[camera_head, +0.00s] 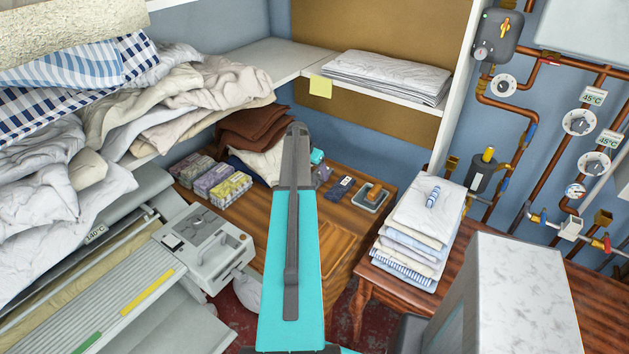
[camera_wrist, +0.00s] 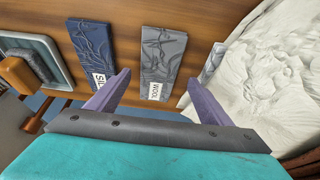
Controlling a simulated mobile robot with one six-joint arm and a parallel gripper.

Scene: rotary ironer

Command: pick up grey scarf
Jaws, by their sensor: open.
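The grey scarf (camera_wrist: 163,58) is a flat folded strip with a wavy pattern and a white label reading "WOOL". It lies on the wooden surface, seen in the wrist view between the two purple fingers of my gripper (camera_wrist: 160,80). The gripper is open and empty, with one finger on each side of the scarf in the picture; I cannot tell how far above it they are. In the head view my arm hides most of the gripper, and I cannot make out the scarf surely there.
A navy strip (camera_wrist: 91,50) with a partly covered label lies left of the grey scarf. Beyond it is a tray (camera_wrist: 32,48) with a wooden-handled brush-like thing. White crumpled cloth (camera_wrist: 270,75) lies close on the right. A folded linen stack (camera_head: 415,230) stands on the side table.

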